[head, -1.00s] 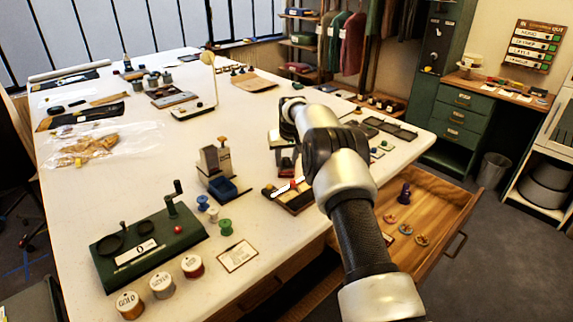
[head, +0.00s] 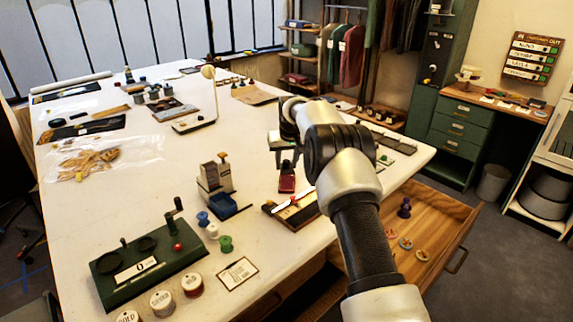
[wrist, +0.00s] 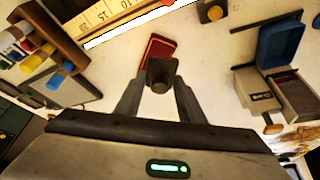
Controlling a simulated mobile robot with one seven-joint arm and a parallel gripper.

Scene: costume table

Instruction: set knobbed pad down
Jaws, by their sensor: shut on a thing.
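My gripper (wrist: 160,82) is shut on a small dark grey block with a round knob, the knobbed pad (wrist: 161,68). In the head view my gripper (head: 286,148) is over the table, left of my arm, which hides part of it. A red pad with a gold edge (wrist: 157,48) lies just beyond the held piece in the wrist view. It also shows in the head view (head: 287,184), below the gripper. I cannot tell whether the held piece touches the table or the red pad.
A ruler in a wooden tray (head: 294,211) lies nearby. A grey box with a blue tray (head: 216,180) stands left. A green cranked device (head: 145,262) and several spools are at the front left. An open drawer (head: 425,238) is at right. The table centre is clear.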

